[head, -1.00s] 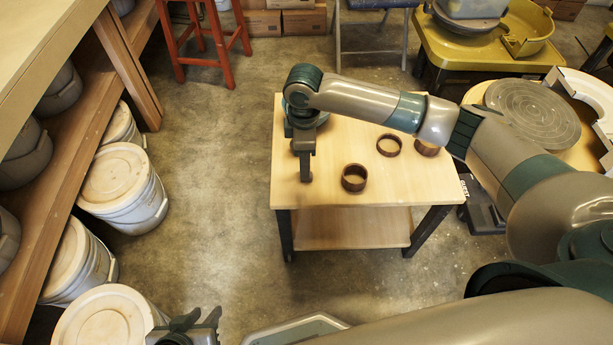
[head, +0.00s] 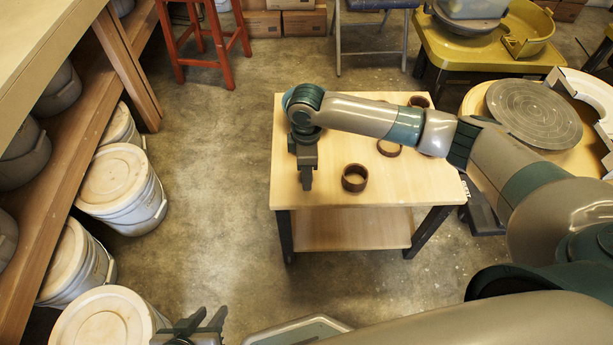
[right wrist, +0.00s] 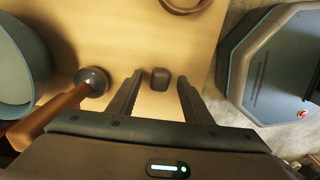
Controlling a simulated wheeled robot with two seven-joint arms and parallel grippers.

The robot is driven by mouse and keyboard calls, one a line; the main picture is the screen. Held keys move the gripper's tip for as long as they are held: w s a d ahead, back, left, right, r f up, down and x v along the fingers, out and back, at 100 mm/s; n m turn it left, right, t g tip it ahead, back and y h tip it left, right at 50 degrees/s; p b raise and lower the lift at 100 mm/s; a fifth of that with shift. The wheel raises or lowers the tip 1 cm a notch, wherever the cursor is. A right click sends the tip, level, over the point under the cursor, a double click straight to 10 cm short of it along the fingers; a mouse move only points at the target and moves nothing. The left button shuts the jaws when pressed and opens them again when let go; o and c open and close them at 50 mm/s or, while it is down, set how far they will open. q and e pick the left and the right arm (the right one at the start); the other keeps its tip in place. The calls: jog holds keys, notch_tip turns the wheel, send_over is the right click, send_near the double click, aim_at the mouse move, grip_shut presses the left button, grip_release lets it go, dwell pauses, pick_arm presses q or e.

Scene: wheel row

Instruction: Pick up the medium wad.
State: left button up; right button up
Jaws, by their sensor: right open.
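A small dark grey-brown lump, which looks like the wad (right wrist: 160,78), lies on the pale wooden table top (right wrist: 140,30). In the right wrist view it sits between and just beyond the open fingers of my right gripper (right wrist: 160,88), apart from both. I cannot tell its size class, as no other clear wad shows. In the head view my right gripper (head: 306,186) points down over the left part of the table (head: 420,183), and the arm and gripper hide the wad. My left gripper (head: 203,319) is open and empty at the bottom left, away from the table.
In the right wrist view a dark ball (right wrist: 92,80) by a brown handle-like piece (right wrist: 50,112) and a teal round vessel (right wrist: 18,75) stand close on the left. Brown rings (head: 354,178) are on the table. Lidded buckets (head: 120,180) stand left; floor between is clear.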

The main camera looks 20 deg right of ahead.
pick_arm(q)
jog(key=shift+w+a, duration=0.15)
jog(key=shift+w, duration=0.1)
pick_arm(e)
jog(key=shift+c, duration=0.6)
grip_shut()
pick_arm(q)
jog(key=shift+w+r, duration=0.2)
jog(key=shift+w, duration=0.1)
